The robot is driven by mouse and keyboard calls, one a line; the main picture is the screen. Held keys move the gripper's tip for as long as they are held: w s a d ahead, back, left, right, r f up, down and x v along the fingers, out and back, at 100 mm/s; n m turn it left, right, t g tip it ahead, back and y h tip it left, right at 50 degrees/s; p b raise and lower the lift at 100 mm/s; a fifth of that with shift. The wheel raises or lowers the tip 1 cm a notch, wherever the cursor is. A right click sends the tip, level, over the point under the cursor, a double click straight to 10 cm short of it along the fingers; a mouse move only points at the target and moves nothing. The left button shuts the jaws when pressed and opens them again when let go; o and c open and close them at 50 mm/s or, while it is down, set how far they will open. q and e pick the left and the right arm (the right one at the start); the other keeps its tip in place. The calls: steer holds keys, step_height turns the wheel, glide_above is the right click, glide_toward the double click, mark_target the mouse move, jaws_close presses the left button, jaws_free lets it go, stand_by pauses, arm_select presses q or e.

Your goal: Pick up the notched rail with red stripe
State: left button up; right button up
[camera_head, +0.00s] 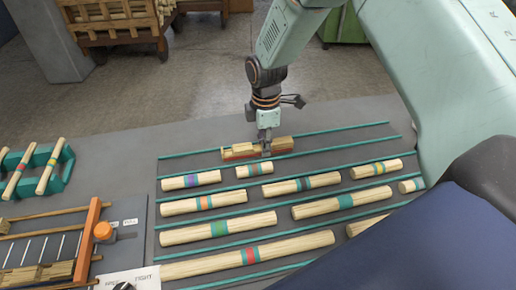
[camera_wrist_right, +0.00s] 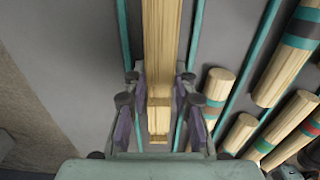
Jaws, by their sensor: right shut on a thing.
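The notched rail (camera_head: 283,146) is pale wood with a red stripe along its lower left side in the head view. It lies in the far lane of the grey table, between two teal strips. My right gripper (camera_head: 265,146) comes down from above and is shut on it near its middle. In the right wrist view the rail (camera_wrist_right: 162,35) runs up between the fingers of this gripper (camera_wrist_right: 158,98), and its notched part shows between them. I cannot tell whether the rail touches the table. My left gripper is not in view.
Several round wooden rods with coloured bands, such as a purple-banded one (camera_head: 191,181), lie in nearer lanes between teal strips (camera_head: 310,132). A teal rack (camera_head: 66,158) with rods stands at left, near an orange-barred fixture (camera_head: 88,240). A wooden crate (camera_head: 110,22) stands beyond the table.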

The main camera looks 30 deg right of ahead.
steer(key=shift+s+d, duration=0.1)
jaws_close()
steer(key=shift+r, duration=0.1)
step_height(320, 180, up, 9)
steer(key=shift+r+p, duration=0.15)
steer(key=shift+p, duration=0.35)
steer(key=shift+r, duration=0.25)
